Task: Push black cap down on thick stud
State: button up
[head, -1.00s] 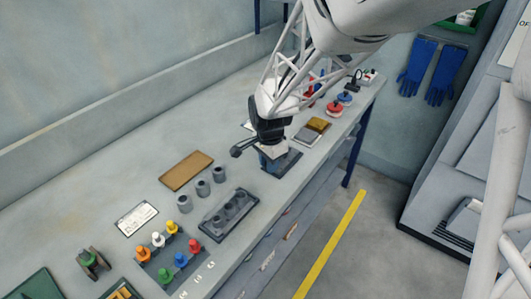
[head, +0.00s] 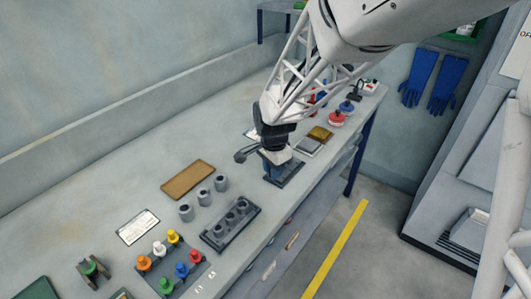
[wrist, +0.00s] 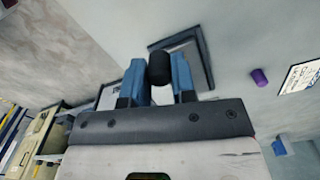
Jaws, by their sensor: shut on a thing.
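The black cap (wrist: 159,68) is a short dark cylinder between the two blue fingers of my gripper (wrist: 158,80) in the wrist view. The gripper is shut on it. In the head view my gripper (head: 272,170) points down at a dark square plate (head: 292,175) near the bench's front edge. This plate also shows in the wrist view (wrist: 207,62), behind the fingers. The thick stud is not visible; the cap and fingers hide what lies below them. I cannot tell whether the cap touches anything beneath it.
A dark rack (head: 217,240) with several grey pieces and three loose grey cylinders (head: 204,197) stand to the left. A brown tray (head: 188,180) lies behind them. Coloured pegs (head: 181,270) are at the front left. A purple cylinder (wrist: 260,77) shows right in the wrist view.

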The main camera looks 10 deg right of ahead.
jog(key=w+d+r, duration=0.1)
jog(key=w, duration=0.1)
jog(key=w+d+r, duration=0.4)
jog(key=shift+w+d+r, duration=0.1)
jog(key=shift+w+d, duration=0.1)
jog(key=shift+w, duration=0.15)
jog(key=shift+m, duration=0.3)
jog(key=shift+f, duration=2.9)
jog(key=shift+f+m, duration=0.3)
jog(key=shift+f, duration=1.4)
jog(key=o, duration=1)
jog(key=shift+c, duration=0.2)
jog(key=shift+r, duration=0.1)
jog(key=shift+r, duration=3.8)
